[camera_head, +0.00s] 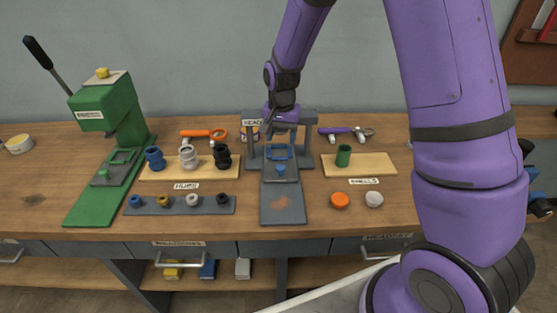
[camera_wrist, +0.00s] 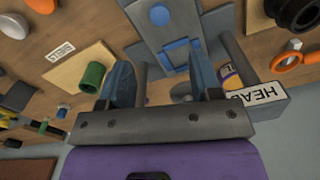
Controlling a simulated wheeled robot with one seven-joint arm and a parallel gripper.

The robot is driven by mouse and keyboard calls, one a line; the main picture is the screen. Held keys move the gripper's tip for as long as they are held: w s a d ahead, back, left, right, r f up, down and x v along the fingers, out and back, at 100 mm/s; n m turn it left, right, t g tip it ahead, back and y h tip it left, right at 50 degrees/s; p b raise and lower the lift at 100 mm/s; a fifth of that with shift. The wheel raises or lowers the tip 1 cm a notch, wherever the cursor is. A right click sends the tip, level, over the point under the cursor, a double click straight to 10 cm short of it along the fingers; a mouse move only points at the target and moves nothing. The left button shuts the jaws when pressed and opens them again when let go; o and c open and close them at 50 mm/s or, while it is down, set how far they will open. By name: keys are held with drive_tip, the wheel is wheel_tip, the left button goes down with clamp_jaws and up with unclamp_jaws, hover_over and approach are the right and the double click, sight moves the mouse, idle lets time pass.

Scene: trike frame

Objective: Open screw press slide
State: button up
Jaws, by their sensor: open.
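The grey screw press (camera_head: 283,205) stands at the middle of the bench, with a flat base plate reaching toward the front and an upright frame behind. Its slide (camera_head: 289,176) lies on the base and carries a round blue knob (camera_head: 281,170), with a blue rectangular frame just behind it. The blue knob also shows in the wrist view (camera_wrist: 175,43). My gripper (camera_wrist: 163,75) is open and empty, pointing down over the press, its fingers on either side of the press's rear. In the head view my gripper (camera_head: 284,126) partly hides the upright frame.
A green lever press (camera_head: 105,110) stands at the left. A wooden board with hubs (camera_head: 188,158) lies left of the screw press, and a board with a green shell (camera_head: 343,156) lies right. Orange and white discs (camera_head: 340,200) sit in front. A HEADS label (camera_wrist: 262,93) is close to my gripper.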

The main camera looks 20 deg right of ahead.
sight(281, 166)
wheel_tip(281, 166, down, 11)
drive_tip(key=shift+r, duration=0.1)
idle(0.4)
